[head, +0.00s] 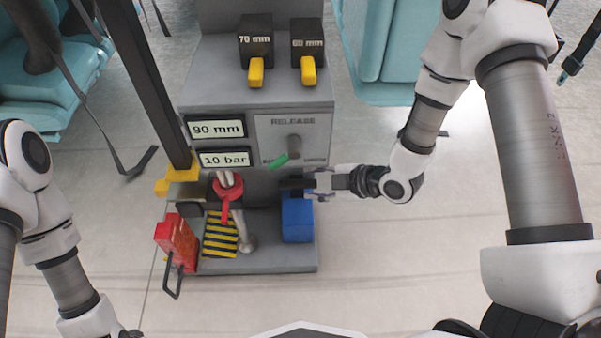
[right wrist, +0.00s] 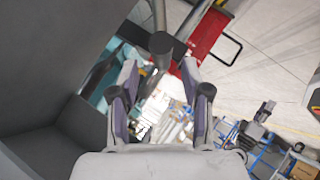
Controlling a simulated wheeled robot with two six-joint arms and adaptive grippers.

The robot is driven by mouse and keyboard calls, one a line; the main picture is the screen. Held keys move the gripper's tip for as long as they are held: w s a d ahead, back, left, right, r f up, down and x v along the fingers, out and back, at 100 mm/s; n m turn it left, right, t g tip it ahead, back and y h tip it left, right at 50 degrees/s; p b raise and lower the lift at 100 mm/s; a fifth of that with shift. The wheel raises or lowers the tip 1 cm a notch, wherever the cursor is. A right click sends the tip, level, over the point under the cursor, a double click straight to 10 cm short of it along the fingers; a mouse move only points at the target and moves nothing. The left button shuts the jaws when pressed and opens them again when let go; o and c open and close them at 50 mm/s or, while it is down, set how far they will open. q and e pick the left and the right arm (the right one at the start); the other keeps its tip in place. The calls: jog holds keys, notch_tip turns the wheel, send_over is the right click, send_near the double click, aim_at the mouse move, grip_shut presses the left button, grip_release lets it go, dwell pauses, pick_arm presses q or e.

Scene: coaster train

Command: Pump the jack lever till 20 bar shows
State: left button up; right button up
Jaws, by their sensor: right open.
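A grey console holds two readouts: the upper one (head: 216,127) says 90 mm, the pressure readout (head: 225,158) says 10 bar. A blue jack block (head: 297,222) stands at the right of its base. A dark bar (head: 292,184), seemingly the jack lever, sticks out above the block. My right gripper (head: 310,184) reaches in from the right at the bar's end, fingers apart. In the right wrist view a dark round-ended bar (right wrist: 160,45) shows just beyond and between the open fingertips (right wrist: 160,74); contact is unclear. My left arm shows at lower left, its gripper out of frame.
Floor at right is clear.

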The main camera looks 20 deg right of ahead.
aim_at(290, 185)
jog(key=shift+a+f, duration=0.15)
jog(key=shift+a, duration=0.05)
jog(key=shift+a+f+b, duration=0.1)
jog(key=shift+a+b, duration=0.1)
jog(key=shift+b, duration=0.1)
jog(key=b+x, duration=0.2)
jog(key=x, duration=0.4)
jog(key=shift+w+f+b, duration=0.1)
jog(key=shift+f+b, duration=0.1)
jog(key=shift+b, duration=0.1)
jog(key=shift+w+a+f, duration=0.15)
jog(key=shift+w+a, duration=0.1)
jog(key=shift+w, duration=0.05)
grip_shut()
